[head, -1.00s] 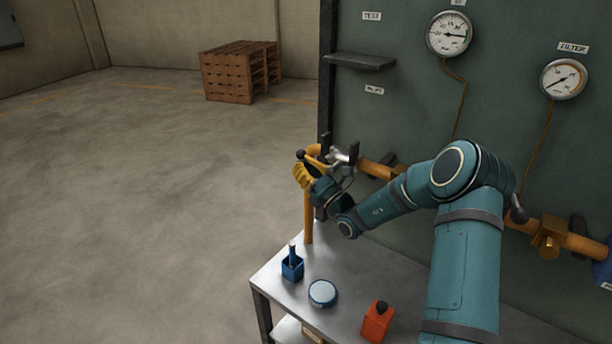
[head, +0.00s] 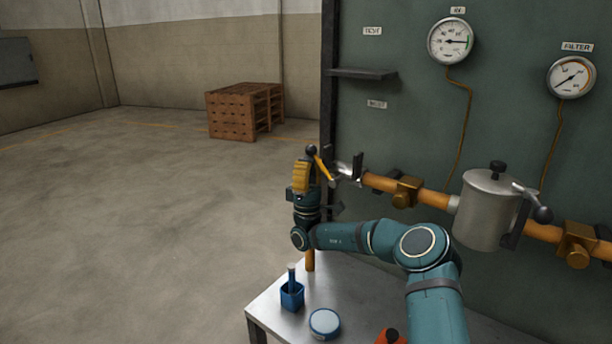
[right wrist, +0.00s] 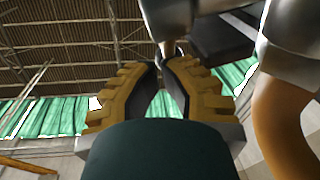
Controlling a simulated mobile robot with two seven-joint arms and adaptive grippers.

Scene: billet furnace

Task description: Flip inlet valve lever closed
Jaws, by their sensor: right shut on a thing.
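The inlet valve (head: 348,168) is a silver fitting at the left end of the orange pipe. Its lever ends in a dark knob (head: 311,150), left of the valve body; most of the lever is hidden by my gripper. My right gripper (head: 304,166), with yellow ridged fingers, points up and is shut on the lever's end. In the right wrist view the fingers (right wrist: 171,60) close around the dark end of a metal stem (right wrist: 168,22). I cannot tell the lever's exact angle. My left gripper is not in view.
Below is a metal table (head: 270,308) with a blue holder (head: 292,296) and round tin (head: 324,323).

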